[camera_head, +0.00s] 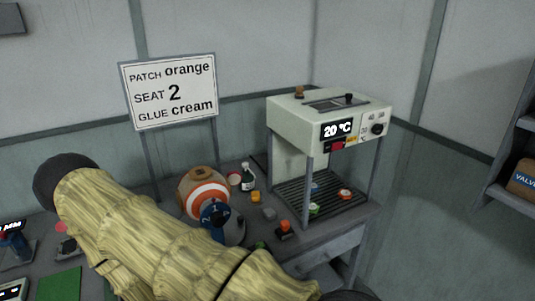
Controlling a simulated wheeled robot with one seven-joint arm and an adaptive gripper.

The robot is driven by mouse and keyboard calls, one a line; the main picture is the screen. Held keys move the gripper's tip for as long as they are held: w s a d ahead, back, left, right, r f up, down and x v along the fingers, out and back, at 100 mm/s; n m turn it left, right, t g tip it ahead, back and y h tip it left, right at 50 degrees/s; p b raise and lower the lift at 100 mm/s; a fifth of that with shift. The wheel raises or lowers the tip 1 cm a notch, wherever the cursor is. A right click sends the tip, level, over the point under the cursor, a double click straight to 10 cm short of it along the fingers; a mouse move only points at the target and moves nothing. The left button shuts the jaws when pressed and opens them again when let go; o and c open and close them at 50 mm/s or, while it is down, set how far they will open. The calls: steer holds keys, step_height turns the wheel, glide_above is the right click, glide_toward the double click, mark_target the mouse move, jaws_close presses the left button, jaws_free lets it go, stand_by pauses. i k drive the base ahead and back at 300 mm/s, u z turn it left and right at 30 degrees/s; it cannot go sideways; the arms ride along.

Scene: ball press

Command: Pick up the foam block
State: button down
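I cannot tell for sure which thing is the foam block. Small blocks lie on the bench between the striped ball and the press: a grey one (269,214) and a yellow-orange one (255,197). A dark block with an orange-red top (285,229) sits nearer the bench's front edge. All are small in the picture. My arm, in a yellowish sleeve, crosses the lower left and hides part of the bench. My gripper is not in view.
The press (328,120) reads "20 °C"; coloured round pieces lie on its slatted base. The sign (172,92) reads "PATCH orange, SEAT 2, GLUE cream".

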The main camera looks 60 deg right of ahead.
mark_target(255, 196)
steer(key=z, duration=0.05)
steer(key=i, duration=0.45)
steer(key=u, duration=1.6)
steer(key=k, duration=1.95)
steer(key=z, duration=0.5)
